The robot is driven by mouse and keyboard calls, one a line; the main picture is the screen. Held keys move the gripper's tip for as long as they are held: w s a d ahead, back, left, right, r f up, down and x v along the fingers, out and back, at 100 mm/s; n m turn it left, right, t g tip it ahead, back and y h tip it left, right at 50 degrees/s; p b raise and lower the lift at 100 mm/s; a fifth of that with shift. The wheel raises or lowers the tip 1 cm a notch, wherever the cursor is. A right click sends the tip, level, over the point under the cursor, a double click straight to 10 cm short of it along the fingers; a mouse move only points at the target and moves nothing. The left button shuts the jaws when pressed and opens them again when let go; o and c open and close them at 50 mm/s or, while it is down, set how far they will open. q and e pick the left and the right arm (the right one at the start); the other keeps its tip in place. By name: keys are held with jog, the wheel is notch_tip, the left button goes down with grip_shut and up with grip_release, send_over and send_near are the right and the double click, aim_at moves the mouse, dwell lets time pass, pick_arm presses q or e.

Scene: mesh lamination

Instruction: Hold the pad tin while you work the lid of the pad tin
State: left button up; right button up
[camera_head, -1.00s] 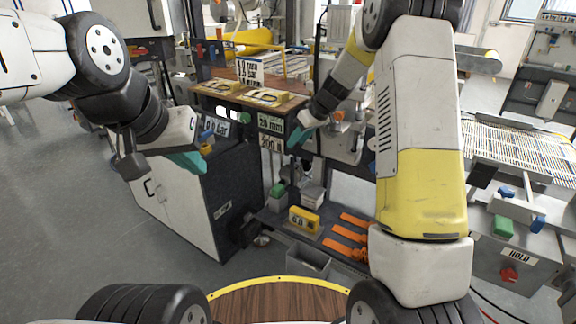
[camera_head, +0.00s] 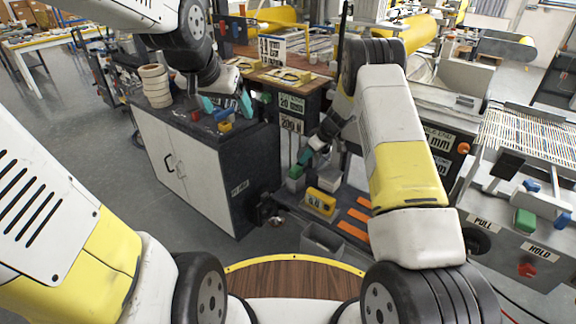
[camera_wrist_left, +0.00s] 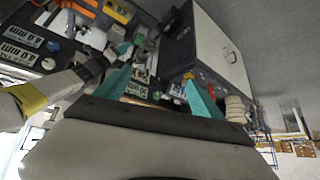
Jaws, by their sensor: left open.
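I cannot pick out the pad tin or its lid for sure in any view. My left gripper (camera_head: 227,103) is open, its teal fingers spread above the dark cabinet top (camera_head: 255,140); the fingers also show in the left wrist view (camera_wrist_left: 160,92), with nothing seen held between them. Small blue (camera_head: 222,114) and yellow (camera_head: 225,127) pieces lie on the cabinet top just below it. My right gripper (camera_head: 304,157) points down over the lower shelf, close to a green block (camera_head: 295,173). Whether its fingers are apart is too small to tell.
A stack of pale rolls (camera_head: 155,86) stands on the cabinet's left end. The lower shelf holds a yellow box (camera_head: 320,201) and orange strips (camera_head: 355,216). A grey bin (camera_head: 322,240) sits in front. A control panel with a red knob (camera_head: 527,269) is at right.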

pick_arm(q)
jog(key=w+f+m, duration=0.2)
jog(key=w+f, duration=0.4)
jog(key=w, duration=0.7)
jog(key=m+t+h, duration=0.2)
jog(key=m+h, duration=0.1)
jog(key=h, duration=0.1)
send_over(291, 182)
jog(key=s+a, duration=0.1)
jog(key=a, duration=0.7)
notch_tip(291, 182, down, 26)
jog(key=r, duration=0.1)
jog(key=d+f+h, duration=0.1)
jog(key=d+f, duration=0.1)
jog(key=f, duration=0.3)
jog(key=s+d+f+t+h, duration=0.1)
jog(key=f, duration=0.4)
jog(key=d+f+h, duration=0.1)
jog(key=d+f, duration=0.1)
jog(key=f, duration=0.2)
jog(key=shift+s+d+f+t, duration=0.3)
jog(key=shift+f, duration=0.1)
jog(key=shift+w+d+f, duration=0.35)
jog(key=shift+d+f, duration=0.05)
jog(key=x, duration=0.6)
jog(key=shift+w+d, duration=0.2)
jog(key=shift+w, duration=0.05)
